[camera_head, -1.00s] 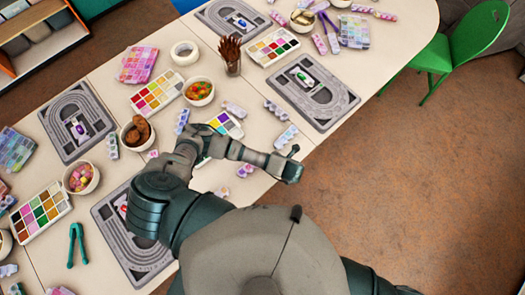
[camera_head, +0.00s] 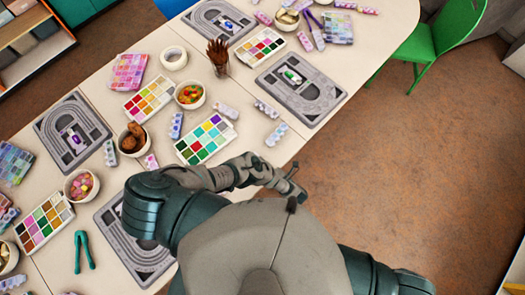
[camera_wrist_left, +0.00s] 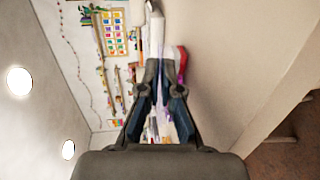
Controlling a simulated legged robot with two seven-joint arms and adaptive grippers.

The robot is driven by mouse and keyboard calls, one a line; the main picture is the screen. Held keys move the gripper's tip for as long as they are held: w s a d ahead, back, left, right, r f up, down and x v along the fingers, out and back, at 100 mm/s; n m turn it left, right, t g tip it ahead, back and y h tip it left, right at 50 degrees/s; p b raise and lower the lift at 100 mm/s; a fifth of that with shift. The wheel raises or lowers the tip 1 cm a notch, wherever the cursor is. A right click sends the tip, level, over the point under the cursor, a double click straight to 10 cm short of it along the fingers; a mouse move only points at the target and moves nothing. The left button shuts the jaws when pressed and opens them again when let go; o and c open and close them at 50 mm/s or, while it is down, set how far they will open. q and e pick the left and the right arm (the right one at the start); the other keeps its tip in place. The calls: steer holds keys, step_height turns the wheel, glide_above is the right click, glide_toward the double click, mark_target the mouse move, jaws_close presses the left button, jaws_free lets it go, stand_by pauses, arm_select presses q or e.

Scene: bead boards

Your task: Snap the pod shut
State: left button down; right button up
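Several small bead pods lie on the table, strips with rounded compartments. A blue one (camera_head: 176,125) is left of the multicoloured palette, a pale one (camera_head: 227,110) is above it, and two more (camera_head: 267,108) (camera_head: 277,134) lie near the table's front edge. I cannot tell which pod is the task's or whether any lid is open. My left gripper (camera_head: 292,186) is low at the table's front edge, apart from these pods. In the left wrist view its fingers (camera_wrist_left: 160,70) point ahead, close together; whether they hold anything is unclear. My right gripper is out of view.
The multicoloured palette (camera_head: 205,139) lies just beyond my left forearm. Bowls of beads (camera_head: 190,95) (camera_head: 82,185), a brown-filled bowl (camera_head: 133,138) and grey bead boards (camera_head: 301,84) (camera_head: 72,132) crowd the table. Floor (camera_head: 400,150) right of the table is clear.

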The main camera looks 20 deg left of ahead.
arm_select(q)
steer(key=shift+f, duration=0.1)
stand_by(0.5)
steer(key=c, duration=1.4)
jaws_free()
steer(key=shift+o, duration=0.2)
